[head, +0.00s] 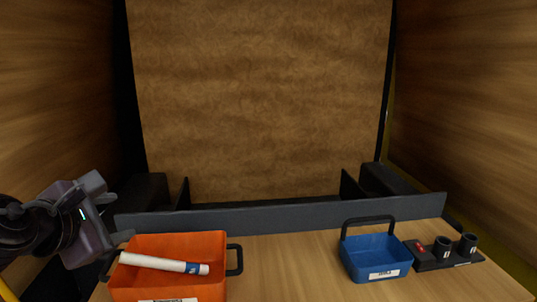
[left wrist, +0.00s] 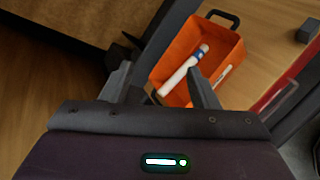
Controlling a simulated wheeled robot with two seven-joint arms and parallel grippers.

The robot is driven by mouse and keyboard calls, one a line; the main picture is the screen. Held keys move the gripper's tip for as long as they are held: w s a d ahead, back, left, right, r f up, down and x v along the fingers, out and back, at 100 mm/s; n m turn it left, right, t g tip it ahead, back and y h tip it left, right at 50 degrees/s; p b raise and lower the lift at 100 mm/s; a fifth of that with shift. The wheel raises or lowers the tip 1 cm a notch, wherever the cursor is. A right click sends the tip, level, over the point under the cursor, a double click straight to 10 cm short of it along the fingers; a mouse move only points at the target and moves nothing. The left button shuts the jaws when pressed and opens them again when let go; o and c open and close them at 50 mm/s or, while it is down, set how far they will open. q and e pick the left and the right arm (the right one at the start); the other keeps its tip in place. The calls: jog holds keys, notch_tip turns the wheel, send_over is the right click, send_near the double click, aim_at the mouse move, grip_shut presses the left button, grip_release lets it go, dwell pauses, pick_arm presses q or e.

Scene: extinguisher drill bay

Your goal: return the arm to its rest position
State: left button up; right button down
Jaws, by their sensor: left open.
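My left gripper (head: 112,212) is at the left of the head view, beside and a little above the left end of the orange bin (head: 190,246). Its two fingers are apart with nothing between them; they also show in the left wrist view (left wrist: 160,72). A white tube with a blue-marked end (head: 165,263) lies inside the orange bin, apart from the fingers. It also shows in the left wrist view (left wrist: 182,70), with a thinner pale stick (left wrist: 222,76) beside it in the bin. My right gripper is in neither view.
A blue basket with an upright handle (head: 375,257) stands on the right of the wooden table (head: 290,268). A black holder with two cups (head: 445,252) sits beside it. A low dark rail (head: 280,218) runs along the back. The table between bin and basket is clear.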

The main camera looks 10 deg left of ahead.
pick_arm(q)
jog(key=w+d+f+n+t+h, duration=0.1)
jog(key=w+d+f+n+h, duration=0.2)
jog(key=d+f+n, duration=1.35)
jog(key=s+a+f+n+g+y, duration=0.1)
jog(key=s+a+f+n+g, duration=0.3)
jog(key=s+f+n, duration=0.8)
jog(key=s+a+f+n+g+y, duration=0.15)
jog(key=s+f+n+g, duration=0.55)
jog(key=n, duration=1)
jog(key=s+a+f+b+x, duration=0.1)
jog(key=s+b+x, duration=0.2)
jog(key=x, duration=1)
jog(key=s+b+x, duration=0.2)
jog(key=b+x, duration=0.1)
jog(key=x, duration=1)
jog(key=s+a+f+b+x, duration=0.1)
jog(key=s+b+x, duration=0.2)
jog(key=x, duration=0.9)
jog(key=s+a+f+b, duration=0.1)
jog(key=s+f+b, duration=0.2)
jog(key=s+f, duration=0.7)
jog(key=s+a+f+m+g+b, duration=0.1)
jog(key=s+a+f+b, duration=0.1)
jog(key=s+f, duration=0.8)
notch_tip(320, 180, down, 5)
jog(key=shift+r+b, duration=0.1)
jog(key=shift+b, duration=0.8)
